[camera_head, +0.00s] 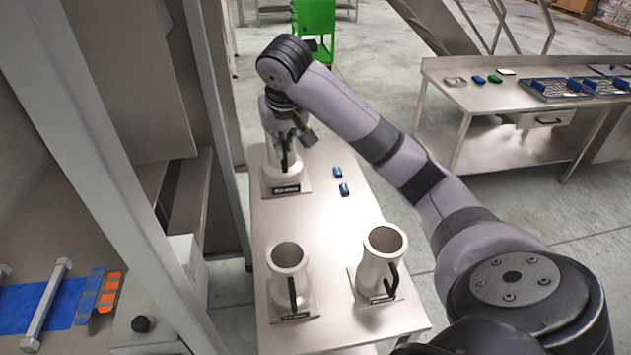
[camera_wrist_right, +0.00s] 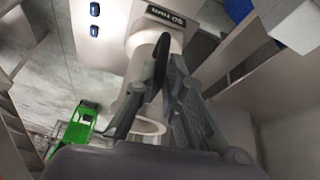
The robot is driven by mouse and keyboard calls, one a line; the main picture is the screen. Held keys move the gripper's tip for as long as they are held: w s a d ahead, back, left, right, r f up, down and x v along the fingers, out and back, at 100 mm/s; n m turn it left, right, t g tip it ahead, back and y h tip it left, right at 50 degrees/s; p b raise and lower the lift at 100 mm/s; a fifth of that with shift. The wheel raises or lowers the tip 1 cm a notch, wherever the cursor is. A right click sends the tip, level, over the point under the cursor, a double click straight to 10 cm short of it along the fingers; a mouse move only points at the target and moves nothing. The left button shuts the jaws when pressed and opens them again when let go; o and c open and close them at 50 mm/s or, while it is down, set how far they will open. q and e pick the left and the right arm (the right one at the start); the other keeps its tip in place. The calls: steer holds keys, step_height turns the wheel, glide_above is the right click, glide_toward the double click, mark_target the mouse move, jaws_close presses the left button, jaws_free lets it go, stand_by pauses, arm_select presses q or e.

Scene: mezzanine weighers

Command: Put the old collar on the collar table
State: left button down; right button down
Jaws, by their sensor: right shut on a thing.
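The steel collar table (camera_head: 330,225) stands in the middle of the head view. A pale metal collar (camera_head: 280,172) with a black handle is upright on a labelled plate at its far left end. My right gripper (camera_head: 290,132) is over this collar, shut on its handle; the wrist view shows the fingers (camera_wrist_right: 160,80) on either side of the black handle, close to the collar body (camera_wrist_right: 142,62). The arm partly hides the collar's top. Two similar collars stand nearer, one left (camera_head: 288,262) and one right (camera_head: 381,258). My left gripper is out of view.
Two small blue items (camera_head: 341,181) lie on the table right of the far collar. A tall steel frame (camera_head: 215,130) runs close along the left. Another bench with blue trays (camera_head: 545,88) stands back right. The table's middle is clear.

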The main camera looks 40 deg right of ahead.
step_height(320, 180, down, 22)
stand_by(0.6)
steer(key=shift+f, duration=0.15)
steer(key=c, duration=1.7)
jaws_free()
steer(key=shift+s, duration=0.15)
steer(key=shift+o, duration=0.2)
